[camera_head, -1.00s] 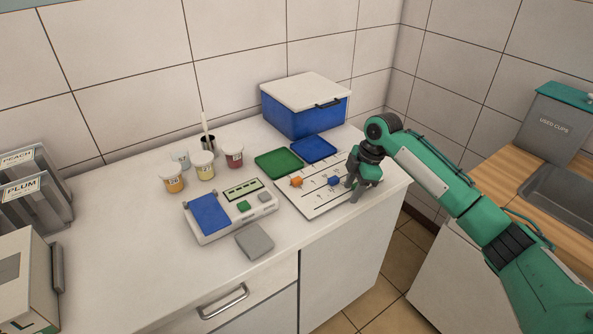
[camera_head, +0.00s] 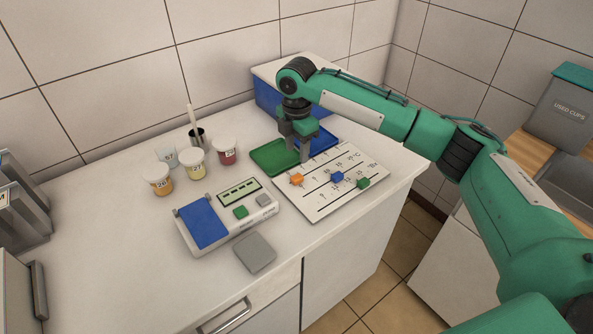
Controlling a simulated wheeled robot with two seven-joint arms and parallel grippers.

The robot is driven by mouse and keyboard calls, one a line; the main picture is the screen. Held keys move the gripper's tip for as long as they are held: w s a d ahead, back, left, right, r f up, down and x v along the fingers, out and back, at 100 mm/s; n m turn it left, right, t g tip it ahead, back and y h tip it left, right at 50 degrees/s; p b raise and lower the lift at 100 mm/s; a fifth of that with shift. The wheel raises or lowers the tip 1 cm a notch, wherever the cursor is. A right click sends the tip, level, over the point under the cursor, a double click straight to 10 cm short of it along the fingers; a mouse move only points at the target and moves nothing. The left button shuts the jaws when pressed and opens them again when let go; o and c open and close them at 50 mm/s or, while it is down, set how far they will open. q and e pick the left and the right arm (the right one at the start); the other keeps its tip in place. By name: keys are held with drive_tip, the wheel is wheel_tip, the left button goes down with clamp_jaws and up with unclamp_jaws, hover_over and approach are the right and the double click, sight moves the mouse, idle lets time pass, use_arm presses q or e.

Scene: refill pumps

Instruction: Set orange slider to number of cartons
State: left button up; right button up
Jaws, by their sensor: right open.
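The orange slider (camera_head: 297,179) sits at the left end of its track on the white slider board (camera_head: 320,207). A blue slider (camera_head: 337,177) and a green slider (camera_head: 363,183) sit further right on the other tracks. My right gripper (camera_head: 304,157) is open and points down, above and just behind the orange slider, apart from it as far as I can tell. It covers part of the board's back edge and the blue tray. No cartons can be made out. My left gripper is not in view.
A green tray (camera_head: 272,157) and a blue tray (camera_head: 326,140) lie behind the board. A blue box (camera_head: 266,98) stands at the back, partly behind my arm. Cups (camera_head: 193,163), a scale-like device (camera_head: 243,214) and a grey pad (camera_head: 255,252) are to the left.

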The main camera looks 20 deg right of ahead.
sight(297, 176)
wheel_tip(297, 176, down, 9)
drive_tip(key=shift+r+p, duration=0.1)
drive_tip(key=shift+p, duration=0.5)
drive_tip(key=shift+w+f, duration=0.1)
drive_tip(key=shift+f, duration=0.25)
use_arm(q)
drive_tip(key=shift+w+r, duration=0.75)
use_arm(e)
clamp_jaws()
